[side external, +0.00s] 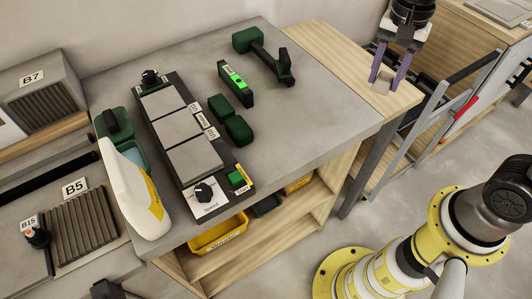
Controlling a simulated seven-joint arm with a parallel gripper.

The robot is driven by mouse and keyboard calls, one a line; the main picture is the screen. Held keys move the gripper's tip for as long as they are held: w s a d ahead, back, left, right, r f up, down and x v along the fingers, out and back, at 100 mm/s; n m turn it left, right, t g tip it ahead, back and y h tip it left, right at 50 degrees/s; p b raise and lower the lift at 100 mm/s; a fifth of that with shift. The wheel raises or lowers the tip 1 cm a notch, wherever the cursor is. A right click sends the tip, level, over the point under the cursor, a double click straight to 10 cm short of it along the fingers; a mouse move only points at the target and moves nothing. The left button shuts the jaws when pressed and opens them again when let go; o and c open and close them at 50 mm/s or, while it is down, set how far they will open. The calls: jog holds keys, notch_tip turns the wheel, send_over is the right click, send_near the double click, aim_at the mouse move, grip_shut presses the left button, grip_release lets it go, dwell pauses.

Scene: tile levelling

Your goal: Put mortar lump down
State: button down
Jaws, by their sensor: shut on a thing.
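My gripper (382,82) is at the upper right in the side external view, pointing down with its two purple fingers. It is shut on a small greyish-tan block, the mortar lump (381,88). The lump is over the light wooden surface (345,70) beside the grey worktop. I cannot tell whether the lump touches the wood. The fingers hide part of its sides. A black tile rig (180,145) with several grey tiles (181,128) in a row lies on the grey worktop (290,130).
Metal rails (432,105) stand right of the wooden surface. The worktop's right part is clear.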

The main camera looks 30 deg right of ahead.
jog(key=s+a+n, duration=0.3)
jog(key=a+n, duration=0.3)
jog(key=a, duration=0.3)
jog(key=s+a+n, duration=0.3)
jog(key=a+n, duration=0.4)
jog(key=a, duration=0.2)
send_over(260, 164)
jog(key=s, duration=0.1)
jog(key=f, duration=0.5)
jog(key=d+f, duration=0.1)
jog(key=f, duration=0.2)
jog(key=shift+f, duration=0.1)
jog(key=shift+w+a+f, duration=0.4)
jog(key=shift+f, duration=0.2)
jog(key=shift+w+a+f, duration=0.1)
jog(key=shift+w+f, duration=0.05)
jog(key=shift+f, duration=1.55)
